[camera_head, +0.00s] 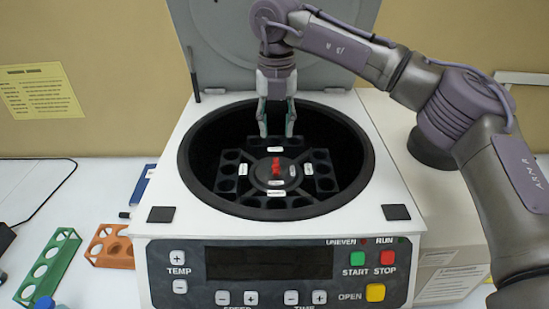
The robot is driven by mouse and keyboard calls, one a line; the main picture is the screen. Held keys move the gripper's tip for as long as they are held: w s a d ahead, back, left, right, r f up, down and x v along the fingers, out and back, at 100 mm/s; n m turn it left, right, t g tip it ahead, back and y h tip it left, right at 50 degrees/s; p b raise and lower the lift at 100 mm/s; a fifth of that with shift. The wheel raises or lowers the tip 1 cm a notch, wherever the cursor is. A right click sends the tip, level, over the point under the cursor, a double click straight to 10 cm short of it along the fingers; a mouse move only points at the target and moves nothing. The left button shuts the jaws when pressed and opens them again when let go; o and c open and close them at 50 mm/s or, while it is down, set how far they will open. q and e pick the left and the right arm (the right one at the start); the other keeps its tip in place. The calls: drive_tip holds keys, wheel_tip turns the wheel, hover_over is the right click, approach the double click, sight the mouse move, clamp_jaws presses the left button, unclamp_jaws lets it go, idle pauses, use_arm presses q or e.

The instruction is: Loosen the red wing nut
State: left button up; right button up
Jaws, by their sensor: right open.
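The red wing nut (276,166) stands upright at the centre of the black rotor (253,186) inside the open centrifuge (163,188). My right gripper (277,133) points down over the back part of the bowl. It is open and empty, with its fingertips apart. In the picture the fingertips are just above the wing nut, over the back of the rotor. I see no contact with the nut. My left gripper is not in view.
The raised grey lid (215,50) stands behind the bowl, close to my right arm. The bowl rim (188,160) surrounds the rotor. A green rack (48,266) and an orange rack (110,247) stand on the table at left. The front panel has several buttons.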

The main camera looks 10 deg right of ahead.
drive_tip(key=p, duration=0.2)
hover_over(276, 168)
wheel_tip(276, 168, down, 6)
drive_tip(key=shift+s+r, duration=0.1)
drive_tip(key=shift+r, duration=0.1)
wheel_tip(276, 168, down, 4)
drive_tip(key=shift+f+p, duration=0.1)
drive_tip(key=shift+p, duration=0.75)
drive_tip(key=shift+f, duration=0.75)
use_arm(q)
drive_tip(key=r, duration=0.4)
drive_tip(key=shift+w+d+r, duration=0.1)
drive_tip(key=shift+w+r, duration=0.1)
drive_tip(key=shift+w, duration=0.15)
use_arm(e)
clamp_jaws()
